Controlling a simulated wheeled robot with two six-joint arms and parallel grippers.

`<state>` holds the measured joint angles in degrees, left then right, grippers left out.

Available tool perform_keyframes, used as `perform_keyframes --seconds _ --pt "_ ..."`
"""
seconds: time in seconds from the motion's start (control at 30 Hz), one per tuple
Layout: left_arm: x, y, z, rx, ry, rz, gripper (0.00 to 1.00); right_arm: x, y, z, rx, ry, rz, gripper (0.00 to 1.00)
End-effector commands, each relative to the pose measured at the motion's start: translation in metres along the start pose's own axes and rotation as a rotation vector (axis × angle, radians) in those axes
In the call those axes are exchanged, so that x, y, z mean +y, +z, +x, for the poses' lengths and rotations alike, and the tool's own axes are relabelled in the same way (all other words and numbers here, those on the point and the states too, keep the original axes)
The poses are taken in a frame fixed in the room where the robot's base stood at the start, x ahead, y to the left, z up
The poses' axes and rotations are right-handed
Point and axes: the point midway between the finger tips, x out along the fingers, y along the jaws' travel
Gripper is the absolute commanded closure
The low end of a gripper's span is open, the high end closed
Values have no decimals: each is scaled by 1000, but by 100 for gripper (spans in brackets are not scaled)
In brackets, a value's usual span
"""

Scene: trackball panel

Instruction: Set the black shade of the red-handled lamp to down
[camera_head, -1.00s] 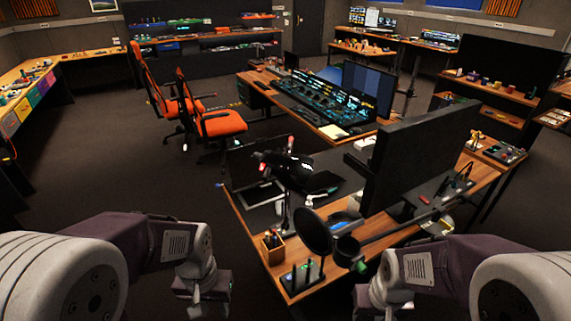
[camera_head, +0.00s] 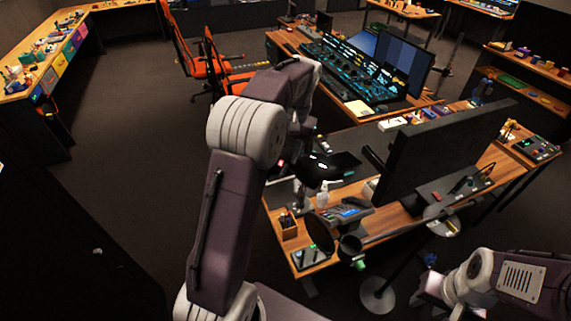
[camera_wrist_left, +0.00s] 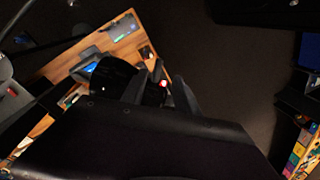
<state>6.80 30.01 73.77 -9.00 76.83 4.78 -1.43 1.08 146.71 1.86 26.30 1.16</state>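The lamp's black shade (camera_head: 318,172) is above the near desk, right beside my left forearm in the head view. A small red tip (camera_head: 282,163) shows at its left side. The wrist view shows a dark rounded shape like the shade (camera_wrist_left: 110,76) and a glowing red tip (camera_wrist_left: 163,84). My left gripper (camera_wrist_left: 163,82) has its fingers apart, one on each side of the red tip; contact cannot be told. In the head view my left arm hides most of that gripper and part of the lamp. My right gripper (camera_head: 425,292) is low at the right, fingers unclear.
A large dark monitor (camera_head: 440,140) stands right of the lamp. A round black disc on an arm (camera_head: 320,235) and a pen holder (camera_head: 288,225) are at the desk's near side. Orange chairs (camera_head: 235,80) stand behind. Floor at left is clear.

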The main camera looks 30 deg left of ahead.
Motion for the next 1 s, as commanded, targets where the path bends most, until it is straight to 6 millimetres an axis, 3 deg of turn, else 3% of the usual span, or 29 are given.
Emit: perform_keyframes --seconds 0.3,0.67,0.8,1.0 --pt "0 1 58 -3 1 -1 64 0 -2 -16 1 0 0 62" --pt "0 0 69 0 1 0 64 0 -2 -17 1 0 0 62" --pt "0 0 69 0 1 0 100 0 -2 -17 1 0 0 62" --pt "0 0 69 1 1 0 100 0 -2 -17 1 0 0 62"
